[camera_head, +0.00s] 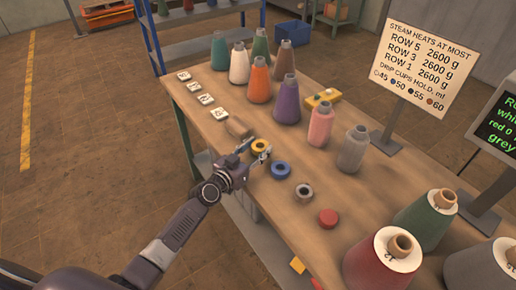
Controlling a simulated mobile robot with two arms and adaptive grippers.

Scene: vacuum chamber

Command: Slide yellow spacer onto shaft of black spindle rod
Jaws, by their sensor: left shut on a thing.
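The yellow spacer (259,145) is a small ring with a dark hole, near the left edge of the wooden table. My left gripper (256,152) reaches in from the lower left, with its fingertips on either side of this ring, shut on it. The ring looks at or just above the table top; I cannot tell whether it touches it. I cannot make out a black spindle rod in this view. My right gripper is not in view.
Several coloured cones, including a purple cone (287,101), stand across the table (344,201).

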